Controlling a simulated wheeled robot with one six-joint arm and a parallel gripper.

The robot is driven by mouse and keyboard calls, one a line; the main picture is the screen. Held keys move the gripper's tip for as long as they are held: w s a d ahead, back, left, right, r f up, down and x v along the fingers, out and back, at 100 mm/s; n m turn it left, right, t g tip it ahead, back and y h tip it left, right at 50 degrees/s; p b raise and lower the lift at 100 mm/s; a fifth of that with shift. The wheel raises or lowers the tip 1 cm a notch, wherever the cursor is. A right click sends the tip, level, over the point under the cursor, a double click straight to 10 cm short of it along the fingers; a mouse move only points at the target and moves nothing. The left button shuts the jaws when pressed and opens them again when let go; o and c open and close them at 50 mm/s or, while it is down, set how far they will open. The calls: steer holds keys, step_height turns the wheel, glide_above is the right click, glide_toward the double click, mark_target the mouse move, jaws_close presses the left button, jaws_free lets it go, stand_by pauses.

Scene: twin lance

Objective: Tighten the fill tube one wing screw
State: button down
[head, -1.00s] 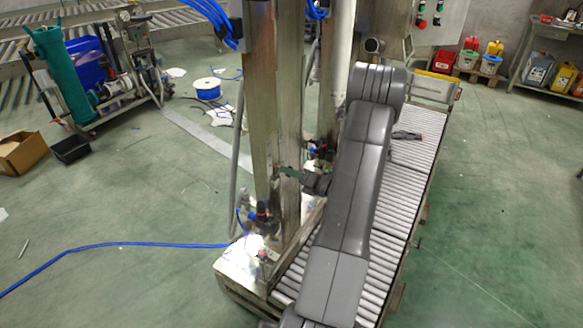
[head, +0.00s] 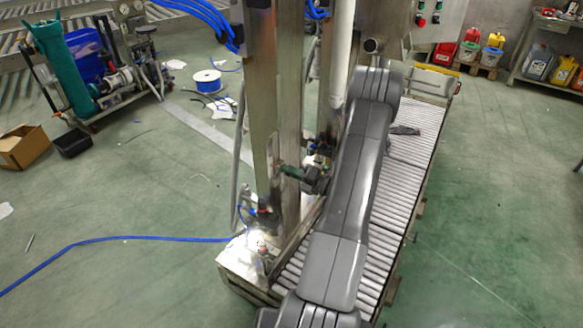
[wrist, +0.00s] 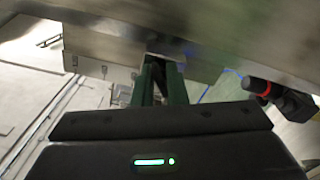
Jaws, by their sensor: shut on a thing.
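My gripper (head: 279,168) is at the side of the upright steel column (head: 262,105) of the filling machine, its narrow green fingers pointing left at a small plate. In the wrist view the fingers (wrist: 158,64) converge at a small metal bracket (wrist: 168,47) under a broad steel surface (wrist: 105,38). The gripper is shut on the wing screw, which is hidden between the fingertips. The fill tube it belongs to cannot be clearly made out.
A roller conveyor (head: 410,180) runs beneath my arm, with a dark tool (head: 404,130) lying on it. A dark fitting with a red ring (wrist: 262,92) is close on the right in the wrist view. A blue hose (head: 120,240) crosses the open green floor at left.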

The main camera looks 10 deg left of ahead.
steer(key=shift+a+m+p, duration=0.1)
steer(key=shift+m+p, duration=0.4)
steer(key=shift+m, duration=0.4)
steer(key=shift+r, duration=0.1)
steer(key=m+p, duration=0.2)
steer(key=shift+r+m, duration=0.15)
steer(key=shift+m, duration=0.15)
steer(key=shift+f+m+p, duration=0.2)
steer(key=shift+m+p, duration=0.35)
steer(key=shift+m, duration=0.35)
steer(key=c, duration=1.6)
jaws_free()
steer(key=shift+o, duration=0.2)
steer(key=shift+s+f, duration=0.1)
